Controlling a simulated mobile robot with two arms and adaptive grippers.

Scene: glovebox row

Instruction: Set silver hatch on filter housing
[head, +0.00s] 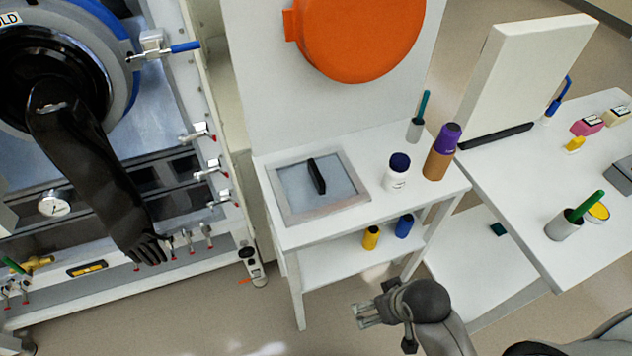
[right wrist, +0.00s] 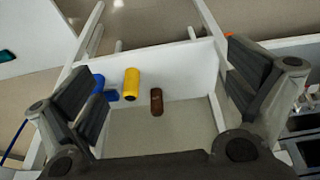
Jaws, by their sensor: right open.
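A square panel with a silver-grey frame and a black bar handle, which looks like the silver hatch (head: 293,190), lies flat on the white side table (head: 384,214). I cannot pick out the filter housing for certain. My right gripper (head: 364,314) is open and empty in the head view, in front of the table and below its top. In the right wrist view my open right gripper (right wrist: 165,92) has its two fingers wide apart, with the table's lower shelf beyond them. My left gripper is not in view.
A white bottle (head: 397,172) and a brown bottle with a purple cap (head: 442,153) stand right of the panel. Yellow (head: 371,238) and blue (head: 404,226) bottles stand on the lower shelf. An orange round cover (head: 360,35) is behind. A black glove (head: 95,170) hangs from the glovebox.

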